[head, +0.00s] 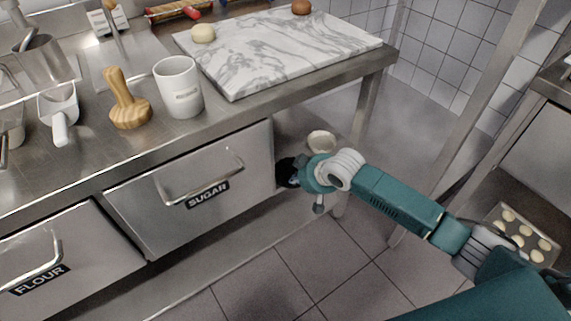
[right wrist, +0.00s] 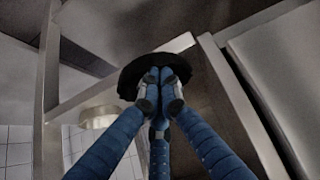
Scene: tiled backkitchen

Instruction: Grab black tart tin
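The black tart tin (head: 284,171) shows as a dark shape at my right gripper (head: 294,172), beside the right end of the sugar drawer and below the worktop. In the right wrist view the tin (right wrist: 152,60) is a dark disc with a fluted edge, seen beyond the blue fingers. The right gripper's fingers (right wrist: 164,77) come together on its near edge and grip it. Part of the tin is hidden behind the fingers. My left gripper is in neither view.
A pale round tin (head: 321,140) sits on the lower shelf past my gripper. The sugar drawer (head: 200,200) is close on the left, and a table leg (head: 362,115) stands on the right. The marble board (head: 280,45) lies on the worktop above. A tray of dough pieces (head: 525,222) is at right.

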